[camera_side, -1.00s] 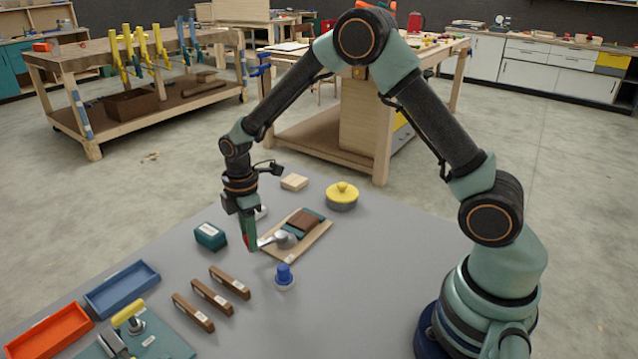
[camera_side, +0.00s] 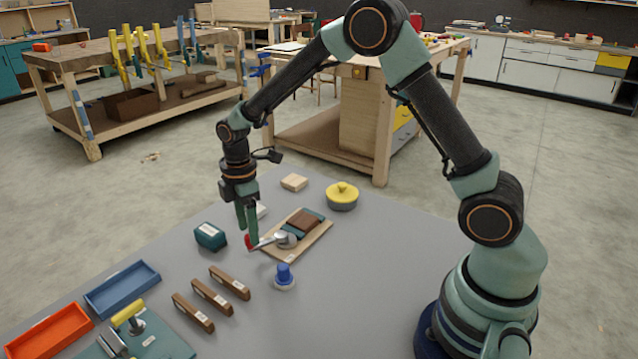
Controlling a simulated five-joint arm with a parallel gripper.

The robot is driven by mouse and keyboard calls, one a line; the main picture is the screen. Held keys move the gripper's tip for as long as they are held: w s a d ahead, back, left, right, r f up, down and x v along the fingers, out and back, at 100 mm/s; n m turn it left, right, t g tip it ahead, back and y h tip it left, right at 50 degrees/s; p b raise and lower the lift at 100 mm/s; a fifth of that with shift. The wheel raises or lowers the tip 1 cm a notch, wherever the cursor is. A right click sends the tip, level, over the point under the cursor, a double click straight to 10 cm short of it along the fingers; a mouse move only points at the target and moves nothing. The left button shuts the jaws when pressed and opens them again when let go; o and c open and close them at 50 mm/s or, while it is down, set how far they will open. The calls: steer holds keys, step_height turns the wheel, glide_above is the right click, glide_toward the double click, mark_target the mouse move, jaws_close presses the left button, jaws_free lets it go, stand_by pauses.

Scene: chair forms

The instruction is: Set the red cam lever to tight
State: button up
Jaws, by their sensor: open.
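The red cam lever has a red tip (camera_side: 249,243) and a silver arm that runs right to a grey round cam (camera_side: 287,241). The cam sits on a light wooden board (camera_side: 310,244), beside a brown block (camera_side: 305,221) on a teal pad. The lever's red end sticks out past the board's left edge. My gripper (camera_side: 247,238) points down with its green fingers open, right at the red tip. Whether the fingers touch the tip, or stand on both sides of it, I cannot tell.
A teal box (camera_side: 210,236) stands close left of my gripper. A blue-topped knob (camera_side: 284,277) stands in front of the board. Several brown bars (camera_side: 212,297), a blue tray (camera_side: 122,288) and an orange tray (camera_side: 48,330) lie front left. A yellow-lidded pot (camera_side: 342,196) stands behind.

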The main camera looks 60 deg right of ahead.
step_height(320, 180, up, 9)
steer(key=shift+r, duration=0.15)
stand_by(0.4)
steer(key=s+d+r+m+t, duration=0.2)
steer(key=s+r+m, duration=0.2)
steer(key=s+m, duration=0.3)
steer(key=s+d+r+m+t, duration=0.2)
steer(key=s+r+m+t, duration=0.1)
steer(key=s+m, duration=0.4)
steer(key=s+r, duration=0.1)
steer(key=s, duration=0.2)
steer(key=shift+d+r+t, duration=0.3)
steer(key=shift+r, duration=0.1)
